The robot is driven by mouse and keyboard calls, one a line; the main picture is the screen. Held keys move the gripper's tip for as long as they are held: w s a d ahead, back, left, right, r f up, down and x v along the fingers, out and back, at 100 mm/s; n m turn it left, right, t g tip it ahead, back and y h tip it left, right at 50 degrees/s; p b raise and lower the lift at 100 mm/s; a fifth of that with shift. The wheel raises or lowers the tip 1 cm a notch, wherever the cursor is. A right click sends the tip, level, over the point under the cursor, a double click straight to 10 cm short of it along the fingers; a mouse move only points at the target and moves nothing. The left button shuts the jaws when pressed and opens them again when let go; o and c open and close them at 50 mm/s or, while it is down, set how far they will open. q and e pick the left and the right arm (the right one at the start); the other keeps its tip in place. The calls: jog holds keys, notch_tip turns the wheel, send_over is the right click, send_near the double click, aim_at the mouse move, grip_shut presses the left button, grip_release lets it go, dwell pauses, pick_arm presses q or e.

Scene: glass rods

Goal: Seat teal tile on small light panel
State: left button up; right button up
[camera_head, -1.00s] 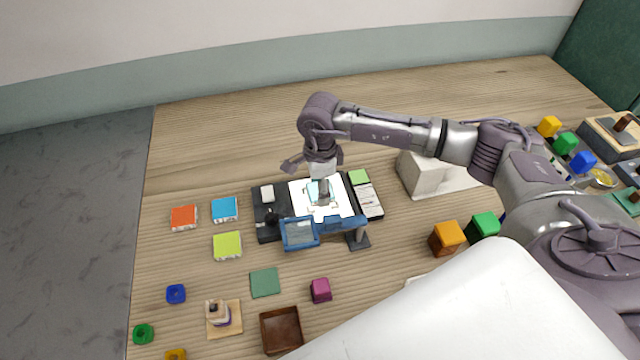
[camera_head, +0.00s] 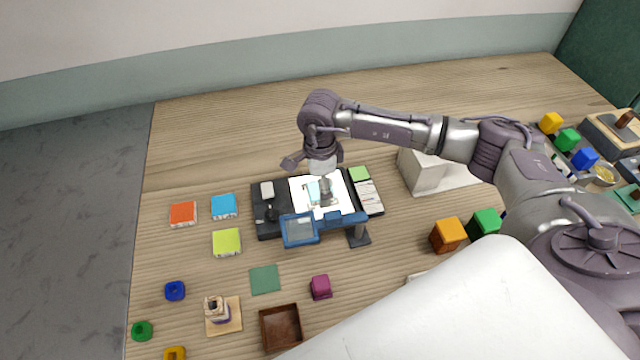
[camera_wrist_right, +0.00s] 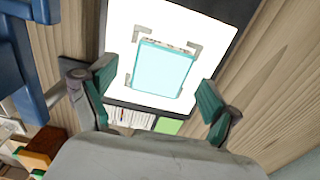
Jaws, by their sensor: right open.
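In the head view the tile (camera_head: 313,192) is partly hidden by my right gripper, and the panel (camera_head: 341,206) sits in a dark case. My right gripper (camera_wrist_right: 155,98) is open, its teal-padded fingers apart on both sides of the tile's near end and not touching it. In the head view my right gripper (camera_head: 325,190) hangs just above the panel. My left gripper is not in view.
A blue-framed magnifier (camera_head: 299,230) on a stand is close in front of the panel. Orange (camera_head: 183,214), blue (camera_head: 224,206) and lime (camera_head: 227,242) blocks lie to the left. A white block (camera_head: 420,172) stands to the right. The wood behind the panel is clear.

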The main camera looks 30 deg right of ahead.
notch_tip(320, 180, up, 12)
dwell(0.4)
